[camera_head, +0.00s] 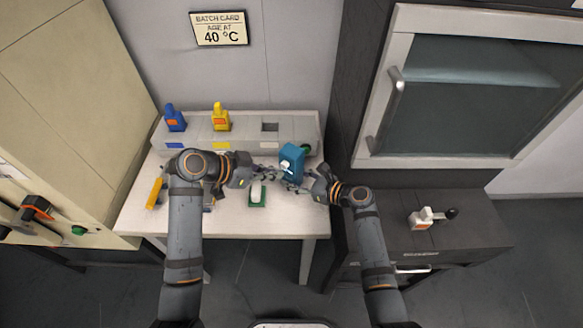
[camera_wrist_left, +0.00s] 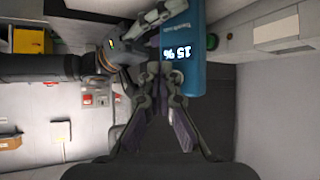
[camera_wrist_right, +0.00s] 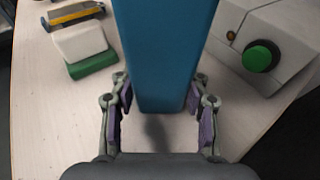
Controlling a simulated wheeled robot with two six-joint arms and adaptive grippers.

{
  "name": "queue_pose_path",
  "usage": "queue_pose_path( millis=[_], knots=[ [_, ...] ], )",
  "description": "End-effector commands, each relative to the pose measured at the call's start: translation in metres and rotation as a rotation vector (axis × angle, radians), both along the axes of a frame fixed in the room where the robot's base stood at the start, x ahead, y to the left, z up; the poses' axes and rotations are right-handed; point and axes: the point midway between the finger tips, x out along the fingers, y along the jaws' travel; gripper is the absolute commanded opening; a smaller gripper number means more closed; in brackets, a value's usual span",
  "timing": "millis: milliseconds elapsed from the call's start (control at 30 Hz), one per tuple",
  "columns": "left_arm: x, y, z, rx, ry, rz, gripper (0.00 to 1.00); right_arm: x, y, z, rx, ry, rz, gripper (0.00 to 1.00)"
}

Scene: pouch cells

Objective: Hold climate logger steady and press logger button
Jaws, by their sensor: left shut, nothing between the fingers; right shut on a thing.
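The climate logger (camera_head: 291,153) is a teal-blue upright box over the right part of the white table. Its front shows "15 %" in the left wrist view (camera_wrist_left: 197,75). My right gripper (camera_head: 307,182) is shut on it, with a finger on each side of its lower part in the right wrist view (camera_wrist_right: 160,100). My left gripper (camera_head: 278,174) is shut and empty, its fingertips close in front of the logger's face; I cannot tell whether they touch it. I cannot make out the logger button; the left fingers cover part of the front.
A grey rack (camera_head: 245,147) with a blue bottle-like item (camera_head: 174,118), a yellow one (camera_head: 221,117) and a green knob (camera_wrist_right: 261,56) stands behind. A white block on a green base (camera_head: 257,195) and a yellow item (camera_head: 155,193) lie on the table (camera_head: 228,228). A dark cabinet (camera_head: 455,240) stands right.

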Motion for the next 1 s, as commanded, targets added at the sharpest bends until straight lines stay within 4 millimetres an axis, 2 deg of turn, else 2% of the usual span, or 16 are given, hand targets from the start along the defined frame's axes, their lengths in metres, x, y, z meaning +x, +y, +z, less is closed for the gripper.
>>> queue_pose_path(
  millis=[533,933,967,1000],
  knots=[
    [-0.046,0.031,-0.001,0.004,0.001,0.001,0.0,0.0,0.0,-0.001,-0.001,0.002,0.0,0.29],
    [-0.05,0.033,0.0,0.0,0.0,0.0,0.0,0.0,0.0,-0.001,-0.001,0.002,0.0,0.29],
    [-0.05,0.033,0.0,0.0,0.0,0.0,0.0,0.0,0.0,-0.001,-0.001,0.002,0.0,0.48],
    [-0.05,0.033,0.0,0.0,0.0,0.0,0.0,0.0,0.0,-0.001,-0.001,0.002,0.0,0.54]
  ],
)
